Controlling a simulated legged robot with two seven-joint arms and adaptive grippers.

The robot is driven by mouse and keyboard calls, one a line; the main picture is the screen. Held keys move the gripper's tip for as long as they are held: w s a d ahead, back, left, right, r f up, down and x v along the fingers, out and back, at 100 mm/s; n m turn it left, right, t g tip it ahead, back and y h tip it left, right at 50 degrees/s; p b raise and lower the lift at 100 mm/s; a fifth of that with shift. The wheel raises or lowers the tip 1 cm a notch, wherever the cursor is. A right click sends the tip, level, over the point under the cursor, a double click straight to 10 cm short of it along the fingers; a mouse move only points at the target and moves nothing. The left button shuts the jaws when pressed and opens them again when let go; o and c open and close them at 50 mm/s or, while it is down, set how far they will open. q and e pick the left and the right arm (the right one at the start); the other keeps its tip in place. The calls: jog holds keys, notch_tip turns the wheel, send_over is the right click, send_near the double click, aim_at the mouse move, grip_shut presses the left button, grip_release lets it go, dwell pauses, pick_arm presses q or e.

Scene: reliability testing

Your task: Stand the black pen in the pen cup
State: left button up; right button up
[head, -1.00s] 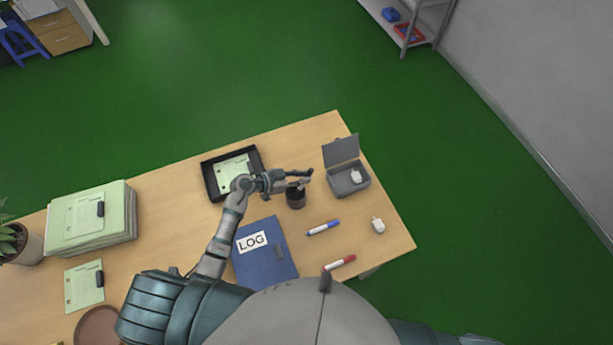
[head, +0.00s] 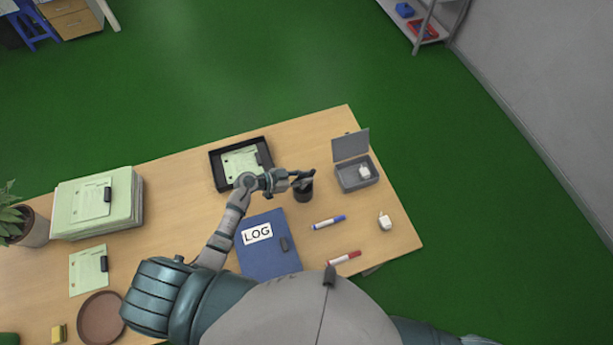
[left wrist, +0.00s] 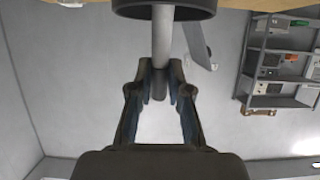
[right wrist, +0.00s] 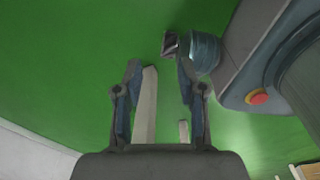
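The pen cup (head: 303,196) is dark and round and stands upright on the table, right of the blue log book. My left gripper (head: 310,178) is just above it and hides part of its mouth. In the left wrist view the gripper (left wrist: 161,75) is closed around the pen (left wrist: 163,40), which looks grey there and runs between the fingertips to the cup's dark rim (left wrist: 200,12). How deep the pen sits in the cup is hidden. My right gripper (right wrist: 158,80) is open and empty in the right wrist view, over the green floor.
A blue log book (head: 268,258), a black paper tray (head: 215,172), a blue marker (head: 329,222), a red marker (head: 344,258), a white item (head: 385,221) and an open grey box (head: 356,184) surround the cup. Paper stacks (head: 125,205) and a plant (head: 12,215) stand left.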

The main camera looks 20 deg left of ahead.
pick_arm(q)
jog(key=o, duration=0.4)
jog(key=shift+a, duration=0.4)
jog(key=shift+s+a, duration=0.15)
jog(key=shift+s, duration=0.05)
jog(key=v, duration=1.1)
pick_arm(e)
jog(key=shift+a, duration=0.6)
pick_arm(q)
jog(key=shift+a, duration=0.5)
pick_arm(e)
jog(key=shift+a, duration=0.25)
pick_arm(q)
jog(key=shift+d+f, duration=0.1)
pick_arm(e)
jog(key=shift+r, duration=0.1)
